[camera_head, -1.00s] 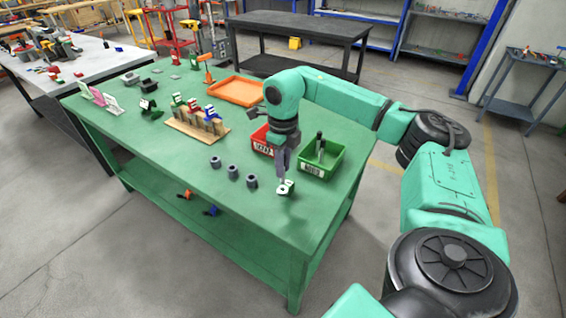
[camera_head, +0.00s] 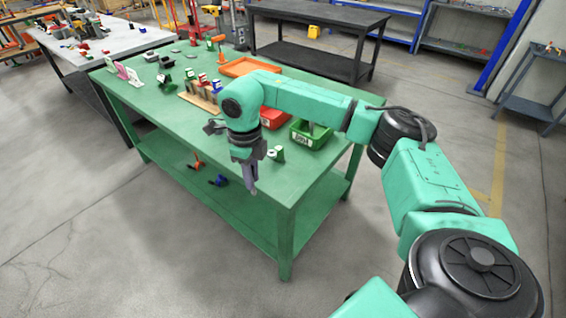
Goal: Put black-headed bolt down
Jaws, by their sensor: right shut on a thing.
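My right gripper (camera_head: 250,184) points down over the near edge of the green table (camera_head: 165,135), in front of the bins. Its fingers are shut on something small. The black-headed bolt cannot be made out clearly between the fingers at this size. A small green piece with a white face (camera_head: 276,154) stands on the table just right of and behind the gripper, apart from it. My left gripper is not in view.
A green bin (camera_head: 318,146) and a red bin (camera_head: 272,119) stand behind my right arm, partly hidden by it. An orange tray (camera_head: 240,68) and a wooden rack (camera_head: 196,99) lie farther back.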

